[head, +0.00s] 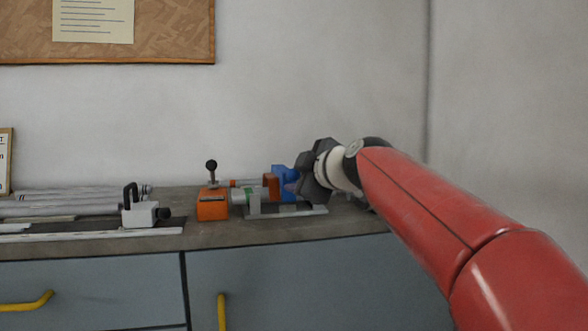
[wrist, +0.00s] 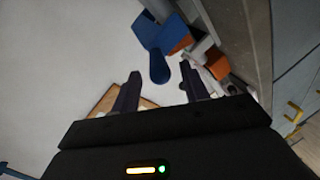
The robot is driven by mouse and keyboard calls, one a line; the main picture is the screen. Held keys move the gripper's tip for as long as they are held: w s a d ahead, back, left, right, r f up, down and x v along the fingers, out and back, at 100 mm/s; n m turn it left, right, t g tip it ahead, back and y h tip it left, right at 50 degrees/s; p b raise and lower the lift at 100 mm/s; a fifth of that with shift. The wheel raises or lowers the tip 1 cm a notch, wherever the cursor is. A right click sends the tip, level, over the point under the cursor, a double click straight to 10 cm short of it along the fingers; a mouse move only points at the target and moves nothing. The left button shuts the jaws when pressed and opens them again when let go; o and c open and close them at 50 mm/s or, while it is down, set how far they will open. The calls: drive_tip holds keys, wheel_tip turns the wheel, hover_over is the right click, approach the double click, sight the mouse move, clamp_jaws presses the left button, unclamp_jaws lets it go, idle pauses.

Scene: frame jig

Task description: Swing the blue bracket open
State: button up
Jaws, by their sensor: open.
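The blue bracket (head: 283,178) is on the jig at the right part of the bench, beside an orange-brown block (head: 271,187). In the wrist view the bracket (wrist: 172,35) is at the top, with a rounded blue handle (wrist: 158,68) sticking out towards me. My gripper (head: 297,178) is just right of the bracket in the head view and hides part of it. In the wrist view my gripper (wrist: 160,70) is open, and the end of the handle appears between its two dark fingertips. I cannot tell whether either finger touches it.
An orange box with a black knobbed lever (head: 212,207) stands left of the jig's grey base (head: 290,211). A grey clamp (head: 140,213) and several pipes (head: 70,208) lie further left. The wall (head: 330,80) is close behind the bench.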

sight(284, 182)
drive_tip(key=shift+p+x, duration=0.3)
drive_tip(key=shift+x, duration=0.9)
drive_tip(key=shift+c, duration=0.3)
clamp_jaws()
